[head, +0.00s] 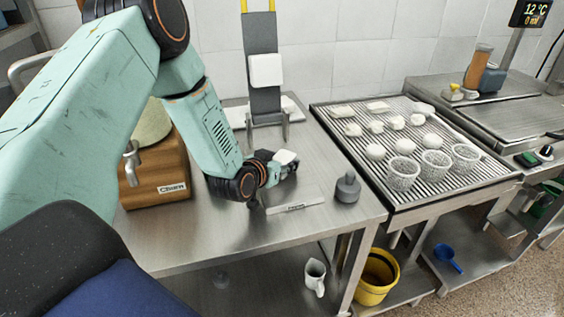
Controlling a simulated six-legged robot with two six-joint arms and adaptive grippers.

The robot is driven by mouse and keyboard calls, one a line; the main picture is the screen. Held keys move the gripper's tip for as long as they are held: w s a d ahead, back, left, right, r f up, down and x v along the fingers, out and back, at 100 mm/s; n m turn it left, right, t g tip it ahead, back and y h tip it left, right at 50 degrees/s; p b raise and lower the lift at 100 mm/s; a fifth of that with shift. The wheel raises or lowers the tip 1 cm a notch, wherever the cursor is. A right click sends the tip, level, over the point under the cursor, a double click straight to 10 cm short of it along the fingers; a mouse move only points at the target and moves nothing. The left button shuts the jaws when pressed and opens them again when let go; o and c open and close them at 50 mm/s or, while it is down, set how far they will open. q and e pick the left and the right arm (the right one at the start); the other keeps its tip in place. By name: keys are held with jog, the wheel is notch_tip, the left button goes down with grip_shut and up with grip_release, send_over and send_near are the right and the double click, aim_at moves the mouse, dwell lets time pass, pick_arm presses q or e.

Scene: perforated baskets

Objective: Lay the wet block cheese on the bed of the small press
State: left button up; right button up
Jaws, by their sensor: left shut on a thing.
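My left arm reaches in from the left over the steel table. Its gripper (284,168) is shut on a small white block (287,156), which looks like the block cheese. The gripper hides part of the block, and I cannot tell how wet it is. Just below and in front of it lies a flat pale plate (302,196) with a small label on its front edge, too small to read surely; it may be the press bed. A dark grey knobbed weight (348,188) stands to its right. My right gripper is out of view.
A wooden churn (172,181) stands left, partly behind my arm. A tall grey stand (264,102) with a white block rises behind. A ribbed drain table (398,189) at right holds several white cheeses and perforated baskets (435,163). The front table top (215,235) is clear.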

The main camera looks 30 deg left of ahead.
pick_arm(q)
jog(key=shift+a+f, duration=0.1)
jog(key=o, duration=1.3)
jog(key=shift+s, duration=0.15)
jog(key=shift+o, duration=0.7)
jog(key=shift+s+r, duration=0.2)
jog(key=shift+r, duration=0.1)
jog(key=p+v, duration=0.3)
jog(key=v, duration=0.6)
jog(key=shift+s+r, duration=0.2)
jog(key=shift+s, duration=0.15)
jog(key=shift+p+v, duration=0.4)
jog(key=shift+v, duration=0.4)
